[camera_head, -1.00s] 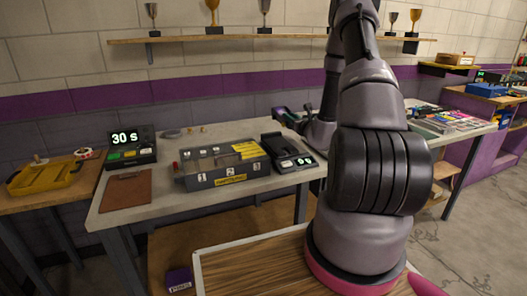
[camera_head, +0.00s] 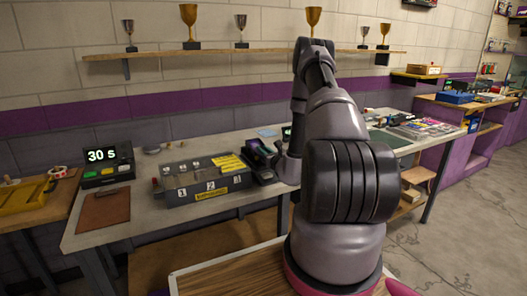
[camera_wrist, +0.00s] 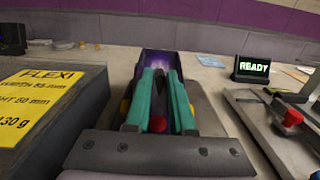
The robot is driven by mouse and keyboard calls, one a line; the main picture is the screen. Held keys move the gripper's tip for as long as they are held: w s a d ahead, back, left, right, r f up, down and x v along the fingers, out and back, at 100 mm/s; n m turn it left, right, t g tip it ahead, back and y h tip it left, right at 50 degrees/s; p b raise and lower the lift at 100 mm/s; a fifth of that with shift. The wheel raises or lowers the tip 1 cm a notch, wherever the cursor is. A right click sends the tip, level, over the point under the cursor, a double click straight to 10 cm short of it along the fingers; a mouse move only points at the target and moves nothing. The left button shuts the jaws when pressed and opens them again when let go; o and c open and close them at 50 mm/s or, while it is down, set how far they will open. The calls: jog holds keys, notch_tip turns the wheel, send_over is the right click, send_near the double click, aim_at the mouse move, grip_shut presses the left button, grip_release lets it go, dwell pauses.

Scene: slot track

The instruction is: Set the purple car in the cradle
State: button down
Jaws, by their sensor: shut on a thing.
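The purple car (camera_wrist: 161,59) is in the wrist view, ahead of and between the teal fingers of my gripper (camera_wrist: 164,72). The gripper is shut on it; the fingers hide much of its body. In the head view the gripper (camera_head: 264,152) is beside the right end of the grey box, at the black device with the small screen. My arm hides part of this spot. I cannot make out the cradle for certain, nor whether the car touches anything below it.
The grey box (camera_head: 207,184) with yellow labels stands close at the gripper's left. In the wrist view a READY display (camera_wrist: 252,69) and a fixture with a red knob (camera_wrist: 293,117) stand at the right. A clipboard (camera_head: 104,211) lies at the table's left.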

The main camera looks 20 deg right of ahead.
jog(key=shift+f, duration=0.4)
jog(key=c, duration=0.8)
grip_release()
jog(key=shift+f, duration=0.1)
jog(key=shift+o, duration=0.2)
